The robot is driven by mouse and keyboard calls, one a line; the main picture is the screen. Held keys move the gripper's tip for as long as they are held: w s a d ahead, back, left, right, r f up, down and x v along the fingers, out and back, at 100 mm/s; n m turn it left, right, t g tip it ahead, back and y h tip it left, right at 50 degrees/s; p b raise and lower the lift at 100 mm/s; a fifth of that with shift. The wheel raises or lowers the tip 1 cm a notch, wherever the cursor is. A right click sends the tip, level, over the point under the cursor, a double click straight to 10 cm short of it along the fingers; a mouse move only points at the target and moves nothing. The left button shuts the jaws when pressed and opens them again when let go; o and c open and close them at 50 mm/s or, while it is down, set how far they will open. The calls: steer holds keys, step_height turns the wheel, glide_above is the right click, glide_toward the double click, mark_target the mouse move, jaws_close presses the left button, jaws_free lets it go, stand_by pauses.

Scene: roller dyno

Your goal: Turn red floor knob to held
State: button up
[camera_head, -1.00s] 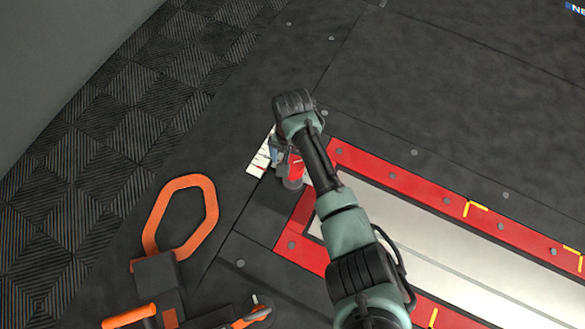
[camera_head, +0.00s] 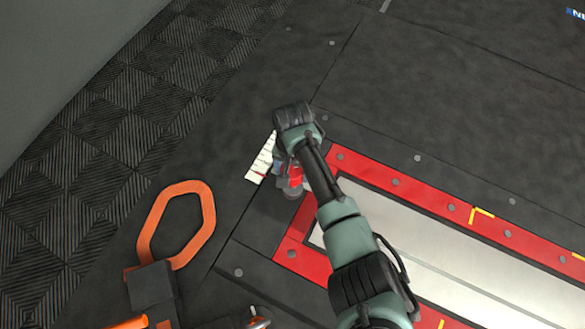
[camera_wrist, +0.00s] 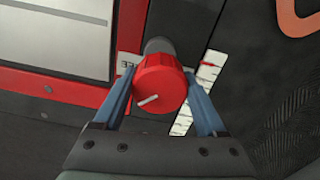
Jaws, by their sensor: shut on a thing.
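The red floor knob (camera_wrist: 160,84) is a round red knob with a white pointer line, on a dark grey stem. In the wrist view the two blue-grey fingers of my gripper (camera_wrist: 158,92) stand on either side of it, shut on it. The pointer line slants toward the lower left of that view. In the head view my arm and wrist partly cover the knob (camera_head: 295,177). A white scale strip (camera_head: 261,160) with marks lies beside it; a red mark shows on the strip in the wrist view (camera_wrist: 210,66). Its lettering is too small to read.
A red frame (camera_head: 398,184) with bolts surrounds a pale metal plate (camera_head: 430,245) to the right of the knob. An orange loop handle (camera_head: 151,222) on a dark block stands at the lower left.

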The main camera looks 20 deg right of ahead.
steer(key=c, duration=0.4)
steer(key=shift+r+p, duration=0.1)
steer(key=shift+p, duration=0.3)
steer(key=shift+r+n+p, duration=0.15)
steer(key=shift+n+p, duration=0.45)
steer(key=shift+p, duration=0.2)
steer(key=shift+n+p, duration=0.8)
steer(key=shift+p, duration=0.1)
steer(key=n+p, duration=0.1)
steer(key=n, duration=0.2)
steer(key=shift+n, duration=0.3)
steer(key=n, duration=0.2)
steer(key=n+p, duration=0.1)
steer(key=n, duration=0.2)
steer(key=shift+d+f, duration=0.1)
steer(key=shift+f, duration=0.1)
steer(key=n, duration=0.6)
steer(key=shift+w+p, duration=0.1)
steer(key=shift+p, duration=0.3)
steer(key=shift+n, duration=0.4)
